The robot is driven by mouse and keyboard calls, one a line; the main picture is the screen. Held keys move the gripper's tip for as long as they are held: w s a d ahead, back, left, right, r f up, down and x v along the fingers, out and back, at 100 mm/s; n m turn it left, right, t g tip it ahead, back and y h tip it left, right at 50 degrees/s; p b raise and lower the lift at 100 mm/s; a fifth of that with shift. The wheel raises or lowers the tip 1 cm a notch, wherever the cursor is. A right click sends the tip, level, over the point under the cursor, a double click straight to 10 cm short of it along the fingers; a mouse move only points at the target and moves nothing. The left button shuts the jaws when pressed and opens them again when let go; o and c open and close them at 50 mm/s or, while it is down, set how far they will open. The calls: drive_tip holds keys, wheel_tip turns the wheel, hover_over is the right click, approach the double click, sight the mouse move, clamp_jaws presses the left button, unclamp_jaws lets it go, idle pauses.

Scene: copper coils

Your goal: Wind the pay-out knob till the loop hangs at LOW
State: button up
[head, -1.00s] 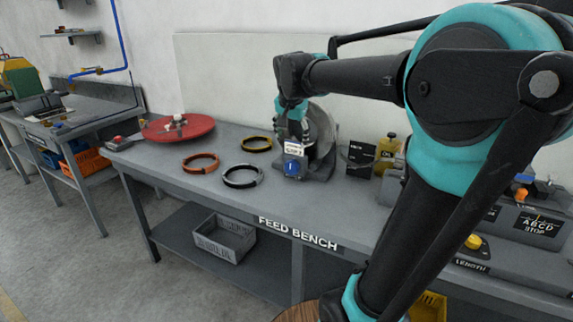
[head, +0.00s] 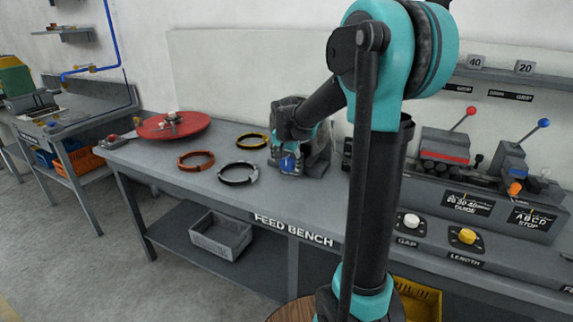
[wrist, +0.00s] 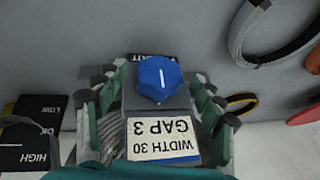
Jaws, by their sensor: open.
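A blue faceted knob (wrist: 160,78) with a white line sits between the fingers of my gripper (wrist: 156,86) in the wrist view. The fingers are open, one on each side of it; I cannot tell whether either touches. In the head view the knob (head: 289,164) shows at the front of a grey unit, with my gripper (head: 288,145) over it. A label (wrist: 164,139) below it reads WIDTH 30, GAP 3, upside down. A dark board (wrist: 28,145) marked HIGH and LOW stands at the left of the wrist view. I cannot make out the hanging loop.
Orange (head: 196,161), black-and-silver (head: 238,174) and yellow (head: 253,141) rings lie on the feed bench (head: 200,194), near a red turntable (head: 185,128). GAP (head: 408,222) and LENGTH (head: 464,238) knobs are at the right. My arm hides the middle of the bench.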

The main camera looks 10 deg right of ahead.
drive_tip(key=shift+x, duration=0.75)
drive_tip(key=c, duration=1.2)
drive_tip(key=shift+o, duration=0.2)
drive_tip(key=t+y, duration=0.2)
drive_tip(key=m+t+y, duration=0.1)
drive_tip(key=y, duration=0.1)
drive_tip(key=shift+s+d+f, duration=0.15)
drive_tip(key=shift+s+d, duration=0.05)
drive_tip(key=shift+d, duration=0.15)
drive_tip(key=t+y, duration=0.1)
drive_tip(key=t, duration=0.1)
drive_tip(key=m+t+y, duration=0.1)
drive_tip(key=y, duration=0.1)
drive_tip(key=shift+f+t, duration=0.2)
drive_tip(key=shift+t, duration=0.2)
drive_tip(key=shift+s+m+y, duration=0.1)
drive_tip(key=shift+m+y, duration=0.2)
drive_tip(key=shift+y, duration=0.1)
